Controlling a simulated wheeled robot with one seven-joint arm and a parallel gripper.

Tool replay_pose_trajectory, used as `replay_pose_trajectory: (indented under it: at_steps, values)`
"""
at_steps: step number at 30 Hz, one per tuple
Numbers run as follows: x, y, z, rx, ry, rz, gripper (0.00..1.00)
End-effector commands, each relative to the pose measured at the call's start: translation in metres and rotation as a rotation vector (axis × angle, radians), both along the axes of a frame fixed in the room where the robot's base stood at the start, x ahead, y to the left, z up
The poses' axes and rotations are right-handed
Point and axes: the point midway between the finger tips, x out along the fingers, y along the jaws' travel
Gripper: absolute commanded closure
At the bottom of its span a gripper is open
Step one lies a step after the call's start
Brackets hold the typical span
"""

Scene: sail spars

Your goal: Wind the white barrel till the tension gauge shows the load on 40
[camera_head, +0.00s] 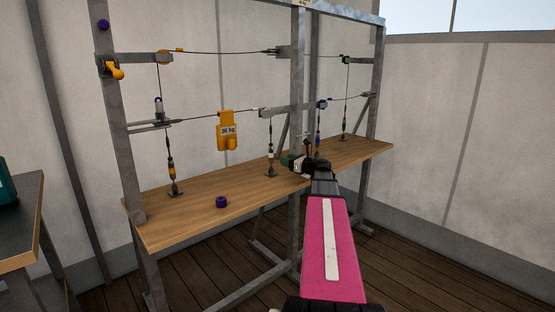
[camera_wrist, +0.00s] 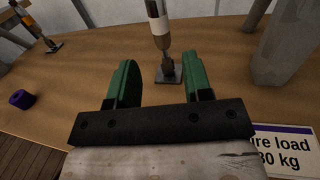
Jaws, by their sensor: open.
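The white barrel (camera_head: 270,149) hangs on an upright rod above the bench, left of the middle post. In the wrist view its lower part (camera_wrist: 158,28) shows white with a reddish-brown band, and its top is cut off. The rod under it ends at a small foot plate (camera_wrist: 168,73). My gripper (camera_wrist: 160,72) is open and empty, its green fingers apart. The barrel stands beyond the fingertips, in line with the gap. In the head view my gripper (camera_head: 297,161) is just right of the barrel. The yellow tension gauge (camera_head: 228,130) hangs on a line; its small display seems to read 36 kg.
A purple ring (camera_head: 222,202) lies on the wooden bench (camera_head: 180,220). An orange-banded rod (camera_head: 171,172) stands left, blue (camera_head: 318,130) and green-topped (camera_head: 345,100) ones right. The grey middle post (camera_wrist: 286,45) is close right of the gripper. A partly hidden load sign (camera_wrist: 285,150) shows at lower right.

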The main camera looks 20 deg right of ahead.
Motion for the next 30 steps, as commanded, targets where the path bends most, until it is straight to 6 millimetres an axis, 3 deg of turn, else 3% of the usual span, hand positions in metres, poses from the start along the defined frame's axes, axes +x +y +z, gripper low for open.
replay_pose_trajectory:
  at_steps: [23, 27, 30]
  values:
    - [0.076, 0.045, 0.0, -0.002, -0.001, 0.002, 0.54]
    - [0.073, 0.044, 0.0, -0.002, 0.0, 0.0, 0.96]
    - [0.073, 0.044, 0.0, -0.002, 0.0, 0.0, 1.0]
